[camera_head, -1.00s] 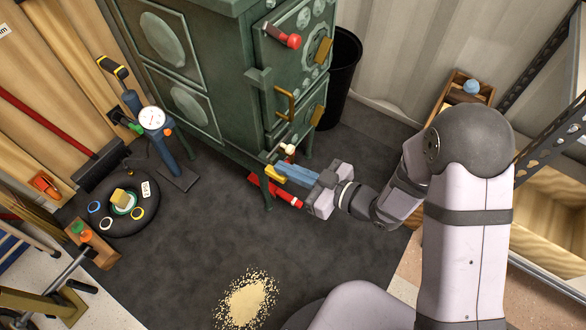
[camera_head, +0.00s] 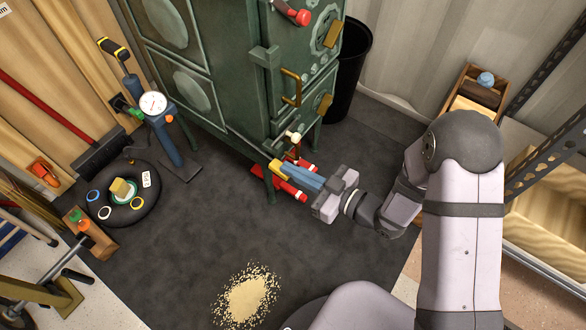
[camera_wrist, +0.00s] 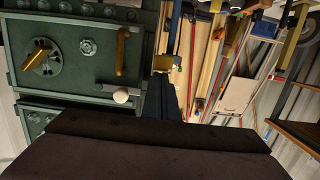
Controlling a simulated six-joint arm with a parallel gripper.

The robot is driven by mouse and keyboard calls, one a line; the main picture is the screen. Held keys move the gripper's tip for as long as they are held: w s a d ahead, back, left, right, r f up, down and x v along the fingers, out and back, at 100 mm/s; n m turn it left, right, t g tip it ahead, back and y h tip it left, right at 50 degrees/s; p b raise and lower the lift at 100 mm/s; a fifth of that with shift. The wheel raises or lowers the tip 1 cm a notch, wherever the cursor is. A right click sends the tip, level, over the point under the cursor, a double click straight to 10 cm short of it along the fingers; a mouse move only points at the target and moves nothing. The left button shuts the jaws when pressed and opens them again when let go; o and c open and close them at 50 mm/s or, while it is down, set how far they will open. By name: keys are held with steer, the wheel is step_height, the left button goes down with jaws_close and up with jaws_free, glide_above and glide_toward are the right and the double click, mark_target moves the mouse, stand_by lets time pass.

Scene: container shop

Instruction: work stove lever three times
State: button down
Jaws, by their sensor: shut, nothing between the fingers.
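The green stove (camera_head: 190,90) stands at the top of the head view. A short lever with a cream knob (camera_head: 294,137) sticks out low on its front corner; the knob also shows in the wrist view (camera_wrist: 121,96), left of my fingers. My gripper (camera_head: 277,167) is shut and empty, with blue fingers and yellow tips. In the head view its tips are just below and left of the knob. In the wrist view the fingers (camera_wrist: 165,68) show a gap from the knob. I cannot tell whether they touch the lever's hidden part.
A red object (camera_head: 298,195) lies on the floor below the fingers, partly hidden. The stove also has a brass handle (camera_head: 291,88) and a red-tipped handle (camera_head: 300,17). A black bin (camera_head: 350,75) stands behind the stove. Spilled grains (camera_head: 246,296) lie on open dark floor.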

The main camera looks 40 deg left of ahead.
step_height(320, 180, down, 2)
steer(key=shift+s+f, duration=0.1)
stand_by(0.4)
steer(key=shift+d+r+p, duration=0.15)
steer(key=shift+r+p, duration=0.55)
steer(key=shift+r, duration=0.15)
steer(key=d+r+p, duration=0.3)
steer(key=d+p, duration=0.2)
steer(key=d, duration=0.5)
steer(key=shift+d+r, duration=0.2)
steer(key=shift+d, duration=0.15)
